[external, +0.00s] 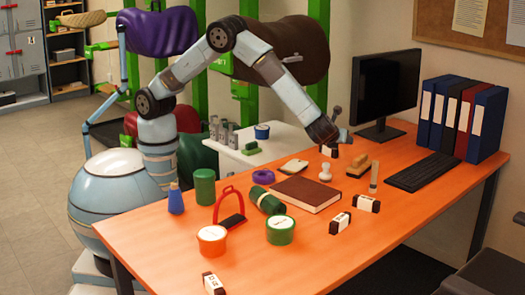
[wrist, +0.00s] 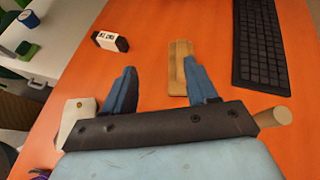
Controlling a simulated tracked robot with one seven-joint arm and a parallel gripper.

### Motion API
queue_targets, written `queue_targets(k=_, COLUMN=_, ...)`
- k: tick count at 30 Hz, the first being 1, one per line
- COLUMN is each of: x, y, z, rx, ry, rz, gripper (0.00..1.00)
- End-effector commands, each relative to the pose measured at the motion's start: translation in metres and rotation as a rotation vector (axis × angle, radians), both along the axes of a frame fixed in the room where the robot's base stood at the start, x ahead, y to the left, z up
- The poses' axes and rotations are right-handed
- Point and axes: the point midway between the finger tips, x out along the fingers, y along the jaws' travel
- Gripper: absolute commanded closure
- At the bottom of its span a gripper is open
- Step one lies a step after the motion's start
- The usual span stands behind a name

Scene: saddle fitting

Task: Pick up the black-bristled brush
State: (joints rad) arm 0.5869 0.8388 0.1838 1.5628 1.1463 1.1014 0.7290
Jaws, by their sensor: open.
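A wooden brush-like block (external: 358,167) lies on the orange table near the monitor, with a tan strip-shaped body. It also shows in the wrist view (wrist: 179,76), lying lengthwise just beyond my fingers. My gripper (external: 343,134) is above the table, over the area around this block. In the wrist view my two blue fingers (wrist: 160,76) are apart with nothing held between them; the right finger overlaps the block's near right side.
A black-and-white box (wrist: 110,41) stands left of the block; the keyboard (external: 422,171) is to its right. A white stamp-like piece (external: 325,173), a wooden cylinder (external: 374,178) and a brown book (external: 307,194) are close by. The monitor (external: 385,88) stands behind.

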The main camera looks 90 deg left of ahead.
Motion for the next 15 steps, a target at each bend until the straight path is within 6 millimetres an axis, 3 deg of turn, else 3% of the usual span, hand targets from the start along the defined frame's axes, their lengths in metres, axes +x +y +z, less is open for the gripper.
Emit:
queue_targets(k=1, x=0.005, y=-0.009, z=-0.014, rx=0.033, ry=0.015, rz=-0.029, gripper=0.43)
queue_targets(k=6, x=0.015, y=-0.029, z=-0.04, rx=0.113, ry=0.044, rz=-0.102, gripper=0.43)
queue_targets(k=11, x=0.019, y=-0.035, z=-0.049, rx=0.14, ry=0.054, rz=-0.126, gripper=0.43)
queue_targets(k=15, x=0.024, y=-0.027, z=-0.053, rx=0.142, ry=0.055, rz=-0.126, gripper=0.43)
